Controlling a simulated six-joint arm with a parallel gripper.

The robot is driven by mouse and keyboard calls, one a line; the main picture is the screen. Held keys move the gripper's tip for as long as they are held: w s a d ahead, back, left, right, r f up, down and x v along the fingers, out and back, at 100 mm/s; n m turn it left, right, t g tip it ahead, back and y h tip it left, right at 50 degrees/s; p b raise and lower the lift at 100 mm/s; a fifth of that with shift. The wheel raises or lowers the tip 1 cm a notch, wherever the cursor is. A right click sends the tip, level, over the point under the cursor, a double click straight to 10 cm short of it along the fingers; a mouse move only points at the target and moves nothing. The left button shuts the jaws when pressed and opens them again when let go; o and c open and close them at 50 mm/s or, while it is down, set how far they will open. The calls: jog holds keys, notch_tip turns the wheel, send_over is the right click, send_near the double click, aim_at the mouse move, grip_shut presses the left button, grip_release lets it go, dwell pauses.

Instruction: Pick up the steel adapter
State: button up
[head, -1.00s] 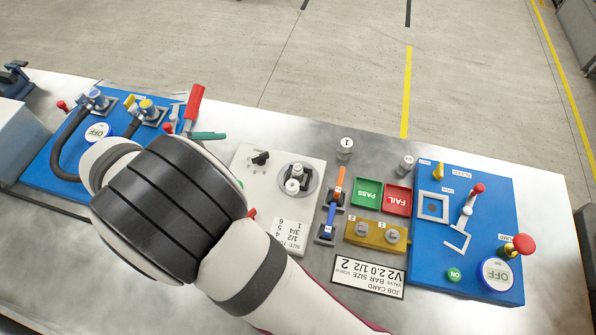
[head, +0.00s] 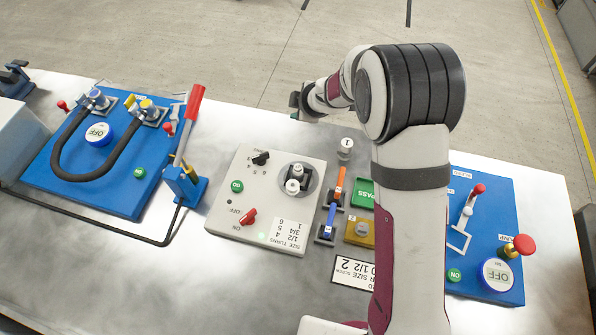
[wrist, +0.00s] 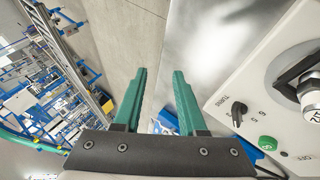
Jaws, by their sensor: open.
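My gripper (wrist: 160,85) has two teal fingers, apart with nothing between them in the wrist view. In the head view my gripper (head: 301,101) is raised near the table's back edge, its fingers small and partly unclear. A grey metal cylinder marked 1 (head: 345,148) stands upright on the table, to the right of and below the gripper in the picture. A metal fitting (head: 362,228) sits on a brass-coloured block (head: 350,239), partly covered by my arm. I cannot tell which metal piece is the steel adapter. A second small cylinder is hidden behind my arm.
A white station (head: 230,214) with knobs and a metal fixture stands mid-table. Orange and blue tools (head: 330,221) lie beside it. A red-handled lever (head: 190,120) rises at left, near a blue hose panel (head: 119,190). Another blue panel (head: 500,220) is at right, partly behind my arm.

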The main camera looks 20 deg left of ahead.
jog(key=s+d+r+m+g+y, duration=0.1)
jog(key=s+d+g+y, duration=0.3)
jog(key=d, duration=0.8)
jog(key=m+g+y, duration=0.1)
jog(key=g+y, duration=0.1)
jog(key=y, duration=0.1)
send_near(298, 173)
jog(key=x, duration=0.5)
jog(key=w+x, duration=0.1)
jog(key=x, duration=0.1)
jog(key=shift+a+f, duration=0.1)
jog(key=shift+a, duration=0.3)
grip_shut()
